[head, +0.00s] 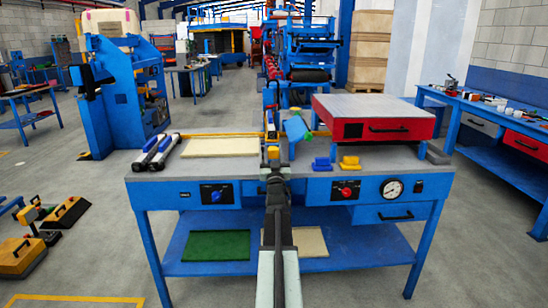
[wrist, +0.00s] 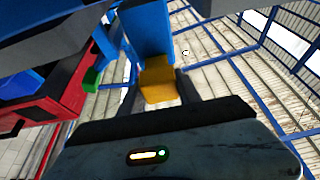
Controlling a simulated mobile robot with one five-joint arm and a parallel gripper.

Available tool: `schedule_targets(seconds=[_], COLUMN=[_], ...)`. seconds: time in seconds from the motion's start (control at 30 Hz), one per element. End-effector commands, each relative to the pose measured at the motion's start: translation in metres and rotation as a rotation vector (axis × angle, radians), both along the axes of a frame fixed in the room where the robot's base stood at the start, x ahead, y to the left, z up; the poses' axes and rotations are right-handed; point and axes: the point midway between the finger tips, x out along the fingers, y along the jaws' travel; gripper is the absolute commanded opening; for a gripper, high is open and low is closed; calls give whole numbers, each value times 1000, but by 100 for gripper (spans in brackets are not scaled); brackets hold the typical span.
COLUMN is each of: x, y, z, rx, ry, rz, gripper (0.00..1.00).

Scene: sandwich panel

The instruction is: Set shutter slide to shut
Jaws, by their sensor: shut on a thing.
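A small yellow block (head: 273,153) is at the end of my gripper (head: 272,163), above the bench in the head view. In the wrist view my gripper (wrist: 160,92) has one dark finger on each side of the yellow block (wrist: 158,80) and is shut on it. A blue upright part (wrist: 147,30) adjoins the block in the wrist view. The block looks like the handle of the shutter slide, but no label shows. My arm hides much of the slide in the head view, so I cannot tell its setting.
The bench (head: 385,160) carries a red box with a grey top (head: 372,118), a beige panel (head: 220,146), blue and yellow blocks (head: 350,163), and two rollers (head: 157,151). A gauge (head: 391,188) and knobs are on its front. The floor at left is partly clear.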

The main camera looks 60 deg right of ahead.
Motion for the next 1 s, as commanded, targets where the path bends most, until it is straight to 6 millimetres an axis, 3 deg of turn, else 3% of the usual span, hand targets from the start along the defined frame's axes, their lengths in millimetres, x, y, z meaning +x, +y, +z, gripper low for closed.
schedule_targets(seconds=[0.23,0.27,0.33,0.73,1.0], x=[3,3,2,-2,-27], y=[-1,-1,-1,4,41], z=[1,1,1,-3,-24], rx=[-1,-1,-1,-1,-1], ry=[-1,-1,-1,-1,0], rz=[2,2,2,0,1], gripper=[0,45,62,62,62])
